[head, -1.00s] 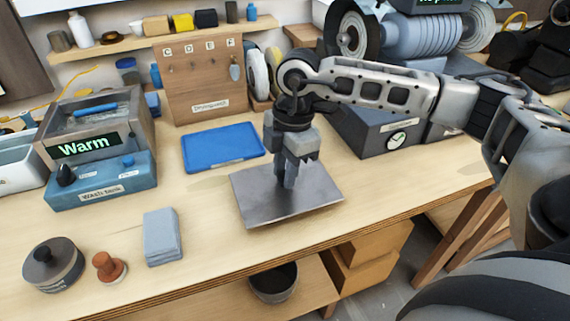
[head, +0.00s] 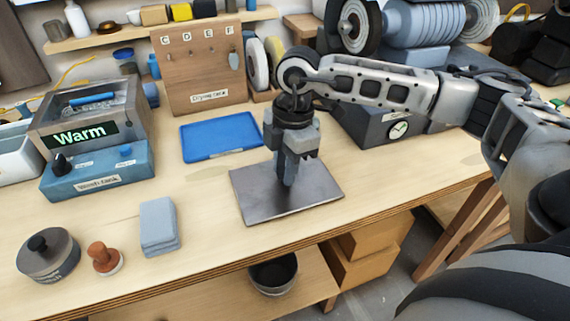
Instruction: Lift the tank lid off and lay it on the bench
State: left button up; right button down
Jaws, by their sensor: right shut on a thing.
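The tank lid (head: 312,202) is a flat grey metal plate. It lies on, or just above, the bench (head: 210,185) near the front edge; I cannot tell if it touches. My right gripper (head: 287,180) points down over the middle of the lid and is shut on its grip, which the fingers hide. The wash tank (head: 98,178) stands at the left with a "Warm" display. Its top is open and a blue item (head: 92,98) shows inside. My left gripper is not in view.
A blue tray (head: 220,137) lies behind the lid, in front of the lettered hook board (head: 205,70). A grey block stack (head: 159,227), a brown-handled stamp (head: 104,257) and a round dark pot (head: 48,255) stand at the front left. A boxy unit with a dial (head: 385,128) stands at right.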

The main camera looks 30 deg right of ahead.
jog(key=c, duration=1.1)
grip_release()
notch_tip(320, 180, up, 16)
jog(key=d, duration=0.2)
jog(key=shift+b, duration=0.4)
jog(key=shift+s+f, duration=0.1)
jog(key=shift+f, duration=0.05)
